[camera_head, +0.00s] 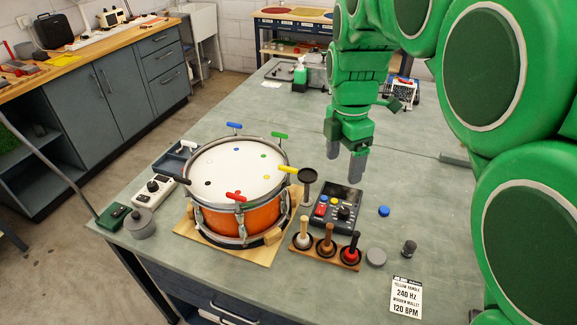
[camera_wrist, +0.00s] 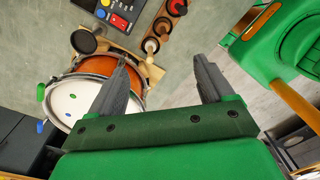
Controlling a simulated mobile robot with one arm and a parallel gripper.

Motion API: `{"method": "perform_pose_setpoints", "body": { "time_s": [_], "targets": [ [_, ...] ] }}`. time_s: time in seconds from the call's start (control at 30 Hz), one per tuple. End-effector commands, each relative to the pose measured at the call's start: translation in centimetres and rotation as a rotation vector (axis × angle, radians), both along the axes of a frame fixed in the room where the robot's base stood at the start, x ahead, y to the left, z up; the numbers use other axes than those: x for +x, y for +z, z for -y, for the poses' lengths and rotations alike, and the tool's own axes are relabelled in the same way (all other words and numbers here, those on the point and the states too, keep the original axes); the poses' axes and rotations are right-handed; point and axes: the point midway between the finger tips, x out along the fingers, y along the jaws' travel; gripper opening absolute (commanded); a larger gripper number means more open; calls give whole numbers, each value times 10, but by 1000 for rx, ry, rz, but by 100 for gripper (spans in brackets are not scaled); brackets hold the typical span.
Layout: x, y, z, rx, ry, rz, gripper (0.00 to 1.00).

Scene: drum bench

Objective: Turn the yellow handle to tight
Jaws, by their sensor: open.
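A drum with an orange shell (camera_head: 232,217) and a white head stands on a wooden board. The yellow handle (camera_head: 287,170) sticks out from the right side of its rim. Red (camera_head: 236,196), green (camera_head: 279,135), blue (camera_head: 234,126) and black (camera_head: 181,179) handles sit elsewhere around the rim. My gripper (camera_head: 345,160) is open and empty, pointing down above the bench, right of the drum and apart from the yellow handle. In the wrist view the drum (camera_wrist: 128,82) is partly behind one finger of my gripper (camera_wrist: 163,68). I cannot make out the yellow handle there.
Right of the drum are a dark disc on a stand (camera_head: 308,178), a control box (camera_head: 338,208) and a rack of mallets (camera_head: 325,254). A card (camera_head: 406,297) reads yellow handle 240 Hz, wooden mallet 120 BPM. Bench space behind the drum is clear.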

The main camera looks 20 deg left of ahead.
Motion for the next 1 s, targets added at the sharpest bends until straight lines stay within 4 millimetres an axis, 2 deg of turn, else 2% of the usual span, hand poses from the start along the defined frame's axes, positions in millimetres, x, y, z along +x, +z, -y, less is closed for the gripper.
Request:
{"method": "perform_pose_setpoints", "body": {
  "time_s": [0.03, 0.2, 0.3, 0.43, 0.57, 0.77, 1.0],
  "targets": [
    [7, -1, -17, 5, 89, 3, 81],
    [22, -6, -70, 20, 410, 10, 81],
    [26, -9, -97, 27, 572, 14, 81],
    [30, -12, -122, 34, 722, 19, 81],
    [30, -13, -134, 36, 794, 21, 81],
    [30, -20, -135, 36, 809, 20, 81],
    [30, -47, -134, 35, 805, 17, 81]
  ]
}}
